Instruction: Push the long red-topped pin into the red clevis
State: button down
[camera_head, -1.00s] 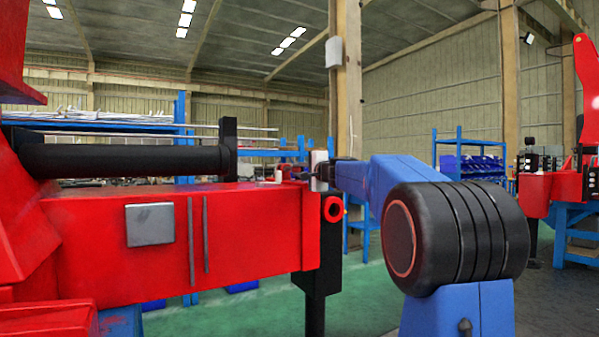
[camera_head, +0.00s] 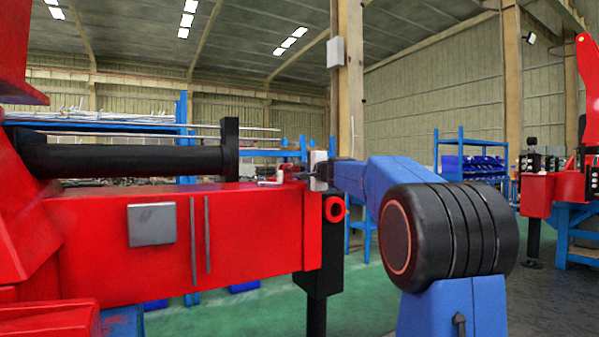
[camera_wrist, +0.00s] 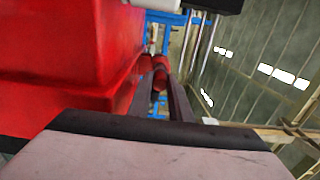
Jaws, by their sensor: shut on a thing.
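My gripper (camera_head: 297,176) is at the far right end of the red crane beam, just above its top edge. In the wrist view its two dark fingers (camera_wrist: 172,95) reach along the beam's red side and are shut on a small red part (camera_wrist: 160,66), which looks like the red top of the pin. The pin's shank is hidden. In the head view a small red shape (camera_head: 284,170) shows at the fingertips, too small to tell whether it is the pin top or the clevis. I cannot make out the clevis for certain.
The red beam (camera_head: 255,235) fills the left, with a black cylinder (camera_head: 120,160) above it. A small pale piece (camera_head: 270,183) lies on the beam's top near my gripper. A black leg with a red ring (camera_head: 335,209) stands at the beam's end. Blue shelving (camera_head: 470,160) stands behind.

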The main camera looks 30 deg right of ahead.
jog(key=shift+w, duration=1.85)
dwell(1.6)
jog(key=c, duration=1.5)
grip_release()
jog(key=shift+c, duration=0.2)
jog(key=shift+s, duration=0.15)
jog(key=shift+s, duration=2.35)
jog(key=s, duration=1.7)
jog(key=shift+s+d, duration=0.2)
jog(key=shift+d, duration=0.15)
